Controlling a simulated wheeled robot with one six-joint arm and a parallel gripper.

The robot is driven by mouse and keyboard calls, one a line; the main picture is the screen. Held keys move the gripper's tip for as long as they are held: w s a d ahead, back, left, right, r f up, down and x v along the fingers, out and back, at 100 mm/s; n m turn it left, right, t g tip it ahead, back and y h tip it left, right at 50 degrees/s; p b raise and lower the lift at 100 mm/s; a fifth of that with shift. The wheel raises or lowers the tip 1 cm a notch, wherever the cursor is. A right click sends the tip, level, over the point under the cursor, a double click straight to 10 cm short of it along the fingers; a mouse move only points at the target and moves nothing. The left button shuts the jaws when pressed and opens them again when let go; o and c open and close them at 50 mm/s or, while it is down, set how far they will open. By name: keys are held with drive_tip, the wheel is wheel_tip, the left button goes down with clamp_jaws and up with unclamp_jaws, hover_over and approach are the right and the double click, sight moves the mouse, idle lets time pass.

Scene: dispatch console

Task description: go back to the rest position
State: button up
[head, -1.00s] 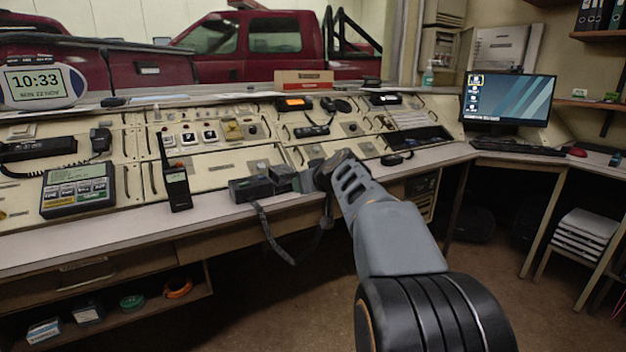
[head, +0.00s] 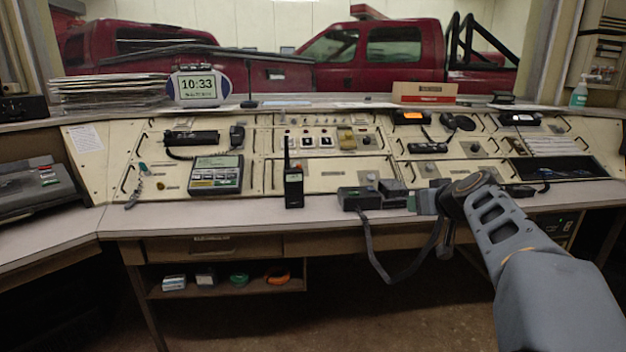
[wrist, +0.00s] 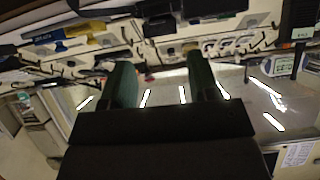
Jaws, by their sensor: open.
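My gripper (head: 426,201) is at the right of the middle in the head view, at the end of my grey arm. It is beside the right end of a black box-like unit (head: 360,198) at the desk's front edge; whether they touch I cannot tell. In the wrist view my gripper (wrist: 160,76) has its two dark green fingers well apart, with nothing held between them. A dark strap or cable (head: 385,275) hangs from the black unit in a loop below the desk edge, and its far end passes behind my arm.
The console desk (head: 330,222) runs across the view. A handheld radio (head: 293,188) stands upright left of the black unit. A grey desk phone-like unit (head: 216,173), a clock (head: 197,87) and a cardboard box (head: 425,92) are farther off. The floor (head: 420,315) before the desk is clear.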

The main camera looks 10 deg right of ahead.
drive_tip(key=s+a+r+g+y+p, duration=0.15)
drive_tip(key=s+a+r+p, duration=0.35)
drive_tip(key=p, duration=0.5)
drive_tip(key=s+a+r+g+p, duration=0.35)
drive_tip(key=a+r+p, duration=0.2)
drive_tip(key=p, duration=0.35)
drive_tip(key=s+a+r+g+h+p, duration=0.1)
drive_tip(key=s+a+r+p, duration=0.1)
drive_tip(key=s+p, duration=0.4)
drive_tip(key=s+a+r+g+p, duration=0.2)
drive_tip(key=s+r+p, duration=0.3)
drive_tip(key=p, duration=0.7)
drive_tip(key=shift+s+a+g+h, duration=0.35)
drive_tip(key=shift+s+a, duration=0.5)
drive_tip(key=shift+s, duration=0.35)
drive_tip(key=shift+c, duration=0.4)
